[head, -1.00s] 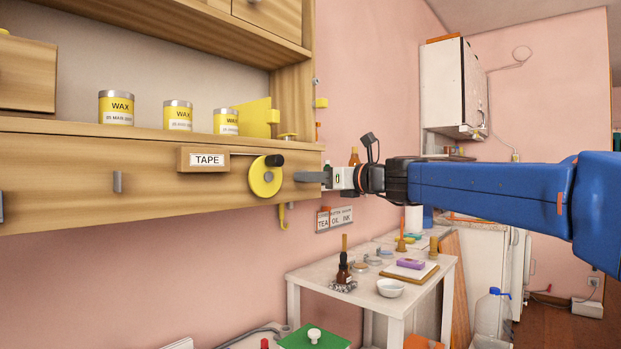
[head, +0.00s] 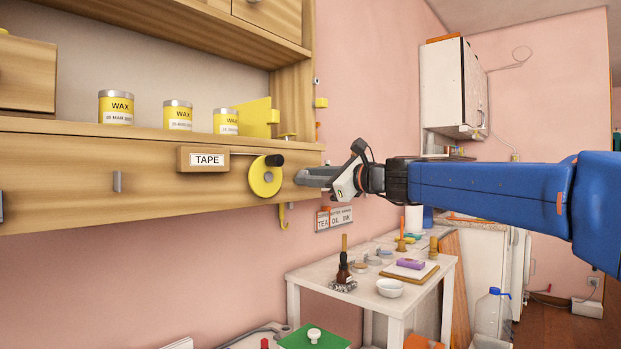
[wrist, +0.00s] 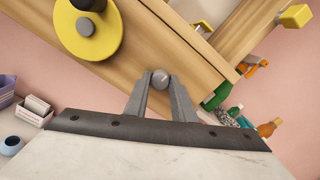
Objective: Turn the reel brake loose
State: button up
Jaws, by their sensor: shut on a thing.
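The yellow tape reel (head: 262,182) with its grey hub and dark crank knob is mounted on the front of the wooden shelf, right of the TAPE label (head: 208,159). My gripper (head: 308,177) is at the shelf front just right of the reel. In the wrist view, its two grey fingers are shut on a small round grey knob (wrist: 160,78) on the wood, which I take for the reel brake. The knob is hidden behind the fingers in the head view. The reel (wrist: 88,27) is apart from the fingers, at upper left in the wrist view.
Several yellow wax tins (head: 178,116) stand on the shelf above. A yellow hook (head: 283,215) hangs below the shelf edge near my gripper. The space right of the shelf end is open.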

jog(key=shift+n, duration=3.9)
jog(key=o, duration=1.1)
jog(key=shift+c, duration=0.2)
jog(key=v, duration=1.7)
jog(key=shift+d, duration=0.2)
jog(key=shift+s, duration=0.1)
